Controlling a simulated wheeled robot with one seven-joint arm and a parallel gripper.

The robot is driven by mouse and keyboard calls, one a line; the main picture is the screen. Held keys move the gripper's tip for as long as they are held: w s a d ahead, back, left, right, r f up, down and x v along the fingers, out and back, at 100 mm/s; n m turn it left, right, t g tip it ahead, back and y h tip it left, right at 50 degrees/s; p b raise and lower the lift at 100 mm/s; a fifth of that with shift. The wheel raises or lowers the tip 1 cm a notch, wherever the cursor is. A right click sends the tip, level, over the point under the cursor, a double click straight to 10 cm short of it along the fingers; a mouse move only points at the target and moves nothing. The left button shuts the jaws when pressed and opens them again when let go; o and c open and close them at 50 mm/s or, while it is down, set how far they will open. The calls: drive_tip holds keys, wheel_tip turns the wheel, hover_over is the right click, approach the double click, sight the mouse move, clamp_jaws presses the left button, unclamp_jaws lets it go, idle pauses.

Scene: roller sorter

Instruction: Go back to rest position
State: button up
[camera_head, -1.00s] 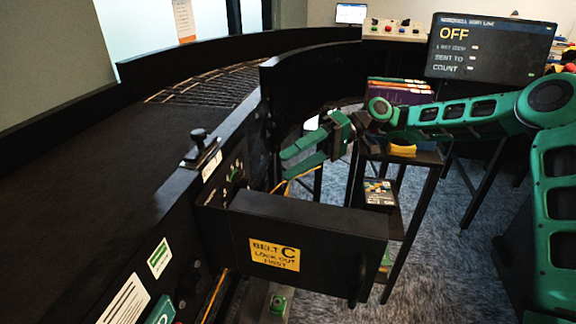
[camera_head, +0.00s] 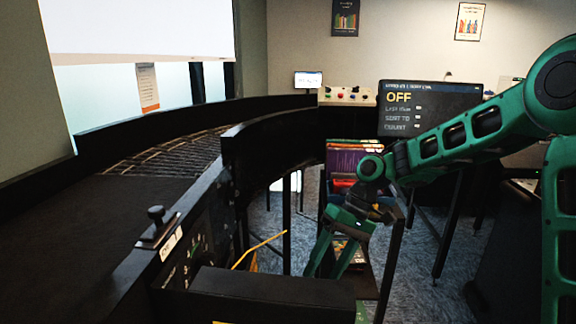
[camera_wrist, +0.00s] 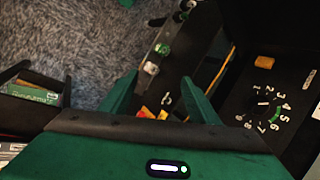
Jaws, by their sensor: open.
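My gripper (camera_head: 333,262) is green and open, with nothing between its fingers. In the head view it points down, to the right of the belt's side panel and just behind the black open door (camera_head: 270,290). In the wrist view my gripper (camera_wrist: 160,98) shows its two fingers apart, with a numbered dial (camera_wrist: 262,103) on the black panel to the right. The lower part of the door is cut off in the head view.
The curved conveyor (camera_head: 90,215) fills the left. A screen reading OFF (camera_head: 428,108) and a button box (camera_head: 346,96) stand at the back. A shelf with books (camera_head: 352,158) is behind my gripper.

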drive_tip(key=s+d+r+m+t+h, duration=0.1)
drive_tip(key=s+d+m+h, duration=0.2)
drive_tip(key=d, duration=0.7)
drive_tip(key=s+d+r+m+t+h, duration=0.1)
drive_tip(key=s+d+r+m+t, duration=0.15)
drive_tip(key=s+d, duration=0.55)
drive_tip(key=s+d+m+h, duration=0.1)
drive_tip(key=s+d+m, duration=0.4)
drive_tip(key=s+d, duration=0.9)
drive_tip(key=shift+s+m, duration=0.35)
drive_tip(key=shift+s, duration=0.3)
drive_tip(key=shift+f, duration=0.1)
drive_tip(key=shift+w+f, duration=0.25)
drive_tip(key=shift+w, duration=0.4)
